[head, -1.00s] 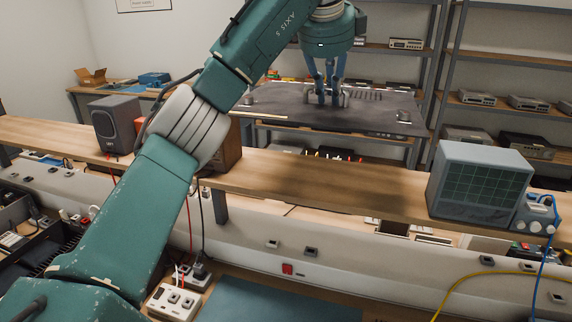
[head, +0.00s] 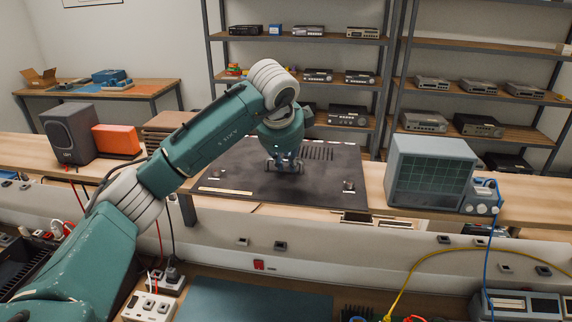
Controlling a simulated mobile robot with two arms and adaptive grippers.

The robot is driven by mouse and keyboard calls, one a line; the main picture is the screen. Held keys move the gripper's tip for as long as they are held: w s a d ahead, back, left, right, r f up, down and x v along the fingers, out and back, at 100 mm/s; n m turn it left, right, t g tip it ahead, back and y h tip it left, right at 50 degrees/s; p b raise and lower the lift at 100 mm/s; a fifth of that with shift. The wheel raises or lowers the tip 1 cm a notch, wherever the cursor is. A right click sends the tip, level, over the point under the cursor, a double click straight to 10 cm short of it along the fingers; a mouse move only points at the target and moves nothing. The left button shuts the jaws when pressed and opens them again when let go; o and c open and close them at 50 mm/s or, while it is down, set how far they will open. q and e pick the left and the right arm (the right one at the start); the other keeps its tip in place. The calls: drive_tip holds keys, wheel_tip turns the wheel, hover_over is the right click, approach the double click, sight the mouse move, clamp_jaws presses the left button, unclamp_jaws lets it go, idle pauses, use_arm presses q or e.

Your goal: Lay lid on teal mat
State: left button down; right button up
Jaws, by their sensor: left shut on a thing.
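The lid (head: 240,182) is a wide, flat dark-grey panel with vent slots and small metal fittings at its corners. My left gripper (head: 285,166) is shut on it near its middle, from above. The lid looks roughly level and covers part of the wooden shelf; the exact gap beneath it is hard to tell. The teal mat (head: 250,302) lies on the bench at the bottom of the head view, nearer than the lid and apart from it. Its near part is cut off by the frame edge. My right gripper is not in view.
A grey oscilloscope (head: 430,172) stands on the shelf right of the lid. A speaker (head: 68,133) and an orange box (head: 116,140) stand at left. A white socket block (head: 150,306) is left of the mat. A yellow cable (head: 440,255) and blue cable hang at right.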

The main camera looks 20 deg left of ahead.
use_arm(q)
drive_tip(key=shift+a+f, duration=0.1)
drive_tip(key=shift+f, duration=0.75)
drive_tip(key=c, duration=2)
unclamp_jaws()
drive_tip(key=shift+s+f, duration=0.1)
drive_tip(key=shift+f, duration=0.05)
drive_tip(key=o, duration=0.3)
